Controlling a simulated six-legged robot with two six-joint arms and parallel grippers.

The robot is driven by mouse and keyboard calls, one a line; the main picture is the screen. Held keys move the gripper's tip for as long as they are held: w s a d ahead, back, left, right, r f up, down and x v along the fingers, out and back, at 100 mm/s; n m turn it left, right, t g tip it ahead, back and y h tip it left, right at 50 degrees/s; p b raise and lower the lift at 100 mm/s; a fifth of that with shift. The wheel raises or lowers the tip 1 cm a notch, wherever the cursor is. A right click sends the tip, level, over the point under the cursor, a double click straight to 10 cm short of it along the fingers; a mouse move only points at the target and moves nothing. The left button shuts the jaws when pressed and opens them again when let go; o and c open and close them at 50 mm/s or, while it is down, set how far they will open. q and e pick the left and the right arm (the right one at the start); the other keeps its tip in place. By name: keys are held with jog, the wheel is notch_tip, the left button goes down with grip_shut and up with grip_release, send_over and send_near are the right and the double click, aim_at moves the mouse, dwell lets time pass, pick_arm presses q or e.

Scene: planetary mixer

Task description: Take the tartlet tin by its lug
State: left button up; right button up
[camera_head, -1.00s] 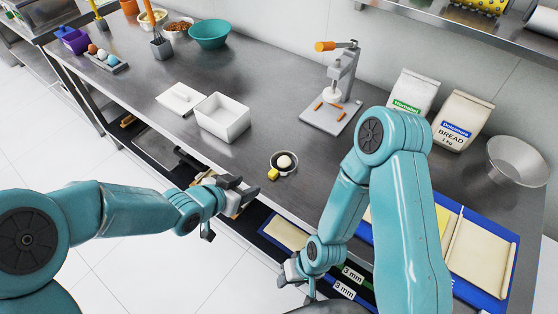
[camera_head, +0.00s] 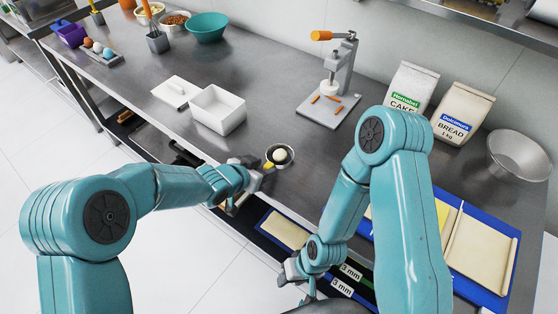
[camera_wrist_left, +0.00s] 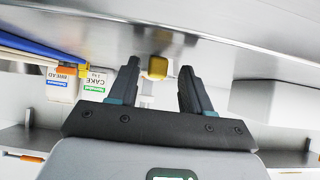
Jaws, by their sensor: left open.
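The tartlet tin (camera_head: 279,164) is a small round tin with a pale ball in it, standing near the front edge of the steel bench. Its yellow lug (camera_head: 269,167) points to the left, at my left gripper (camera_head: 256,169). The left gripper is open and close beside the lug. In the left wrist view the yellow lug (camera_wrist_left: 158,67) shows between the two dark fingers, with a gap on each side. How deep it lies between them is unclear. My right gripper (camera_head: 290,272) is low, in front of the bench; its jaws are too small to read.
Flour bags (camera_head: 463,114) and blue boards with dough sheets (camera_head: 478,258) are to the right. The bench around the tin is clear.

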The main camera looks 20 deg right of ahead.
pick_arm(q)
jog(key=shift+s+r, duration=0.1)
jog(key=shift+s, duration=0.1)
jog(key=shift+c, duration=1.2)
jog(key=shift+w, duration=0.1)
grip_shut()
jog(key=shift+r+p, duration=0.65)
jog(key=shift+p, duration=0.05)
jog(key=shift+s+a+f+b, duration=0.1)
jog(key=shift+s+a+b, duration=0.3)
jog(key=shift+a+b, duration=0.1)
jog(key=shift+s+a+b, duration=0.2)
jog(key=shift+s+a, duration=0.2)
jog(key=shift+a, duration=0.2)
jog(key=shift+s+a+b, duration=0.2)
jog(key=shift+s+a, duration=0.15)
jog(key=shift+a, duration=0.2)
